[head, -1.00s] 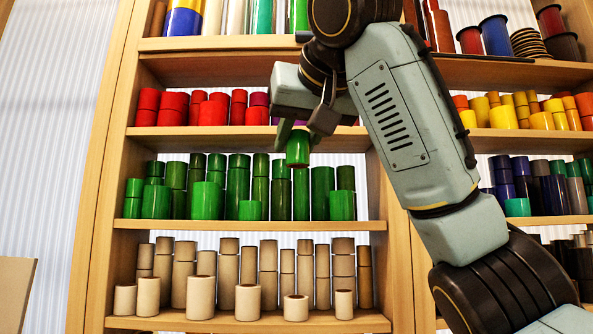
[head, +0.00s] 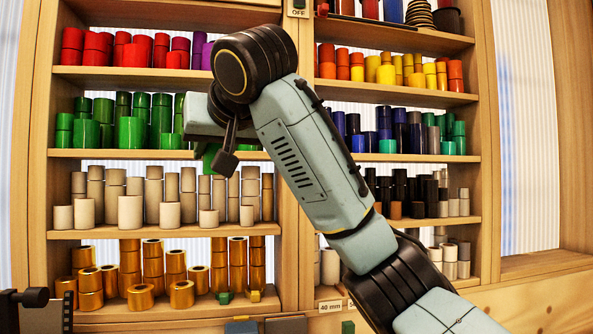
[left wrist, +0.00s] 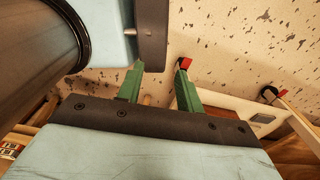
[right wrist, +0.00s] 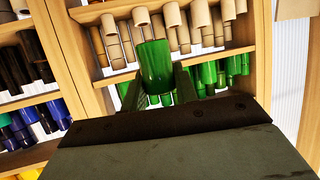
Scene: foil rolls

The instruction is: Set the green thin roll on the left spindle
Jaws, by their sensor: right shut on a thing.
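My right gripper (head: 212,158) is shut on a green roll, held in front of the left shelf unit. The green roll (right wrist: 155,66) shows clearly in the right wrist view, between my two fingers (right wrist: 157,88); in the head view my arm mostly hides it. My left gripper (left wrist: 160,66) shows in the left wrist view with its two green fingers apart and nothing between them. I cannot make out the left spindle in any view.
Shelves hold rows of rolls: green (head: 132,133), beige (head: 153,195), gold (head: 140,297), red (head: 135,55) and dark (head: 401,190). A wooden upright (head: 292,180) divides the two units. Speckled floor (left wrist: 225,35) lies below my left gripper.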

